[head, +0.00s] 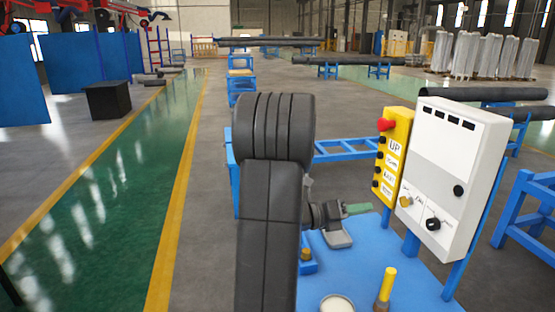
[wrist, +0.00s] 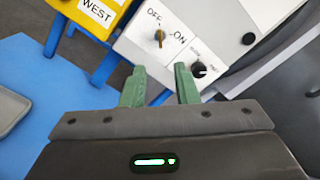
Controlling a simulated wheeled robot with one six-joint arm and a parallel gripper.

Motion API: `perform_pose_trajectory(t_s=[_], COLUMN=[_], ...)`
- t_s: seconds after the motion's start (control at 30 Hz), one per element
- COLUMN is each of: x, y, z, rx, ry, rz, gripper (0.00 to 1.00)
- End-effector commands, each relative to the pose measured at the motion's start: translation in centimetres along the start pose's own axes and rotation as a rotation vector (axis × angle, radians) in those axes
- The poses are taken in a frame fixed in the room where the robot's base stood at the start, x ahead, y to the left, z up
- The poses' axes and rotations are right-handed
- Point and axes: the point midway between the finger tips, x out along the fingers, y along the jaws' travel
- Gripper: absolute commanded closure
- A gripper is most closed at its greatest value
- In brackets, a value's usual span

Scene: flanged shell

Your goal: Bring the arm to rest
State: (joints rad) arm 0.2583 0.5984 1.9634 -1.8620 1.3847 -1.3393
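My gripper (wrist: 160,78) shows in the wrist view with two green fingers apart and nothing between them. In the head view my gripper (head: 357,209) is right of my dark arm, above the blue table (head: 375,262), with its fingers pointing right toward the control boxes. The white control box (head: 450,165) has a yellowish OFF/ON switch (wrist: 160,35) and a black knob (wrist: 199,69). In the wrist view both are just beyond the fingertips, and I see no clear contact. My arm hides part of the table.
A yellow button box (head: 391,160) with a red button (head: 385,124) stands left of the white box. A yellow-topped post (head: 387,284) and a pale round thing (head: 337,303) are at the table's front. A grey tray (head: 337,239) lies under my gripper. The green walkway (head: 110,170) at left is open.

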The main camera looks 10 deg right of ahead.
Motion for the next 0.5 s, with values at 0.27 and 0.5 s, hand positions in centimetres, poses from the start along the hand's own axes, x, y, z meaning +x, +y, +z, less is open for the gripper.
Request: perform_pose_trajectory(t_s=[0.27, 0.5], x=[4.7, 8.8], y=[-0.2, -0.2], z=[0.0, 0.1], rx=[0.000, 0.002], ry=[0.003, 0.003], rz=[-0.004, -0.003], gripper=[0.73, 0.73])
